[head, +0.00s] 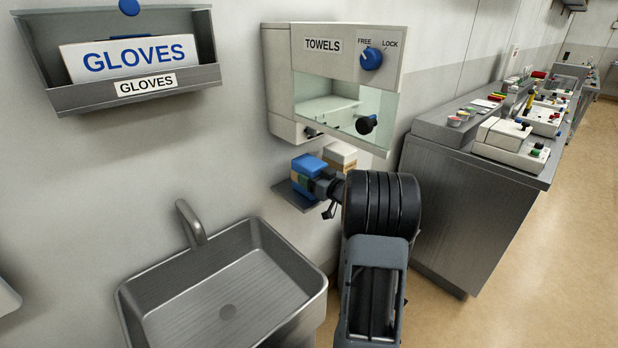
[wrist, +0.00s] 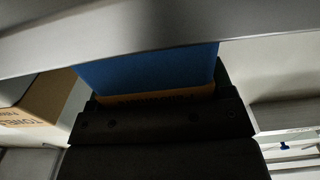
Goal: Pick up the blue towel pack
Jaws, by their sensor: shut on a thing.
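The blue towel pack (head: 308,167) is a blue block with a tan band, on the small shelf below the towel dispenser in the head view. My gripper (head: 324,187) is shut on its near side. In the wrist view the blue towel pack (wrist: 150,68) fills the space in front of my gripper (wrist: 158,110), with its tan band at the jaws. The fingertips are mostly hidden. Whether the pack touches the shelf cannot be told.
A beige and tan towel box (head: 342,154) stands just right of the pack; it also shows in the wrist view (wrist: 38,108). The towel dispenser (head: 345,70) hangs above, with a FREE/LOCK knob (head: 371,58). A steel sink (head: 225,285) lies at the lower left, a glove holder (head: 120,90) upper left.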

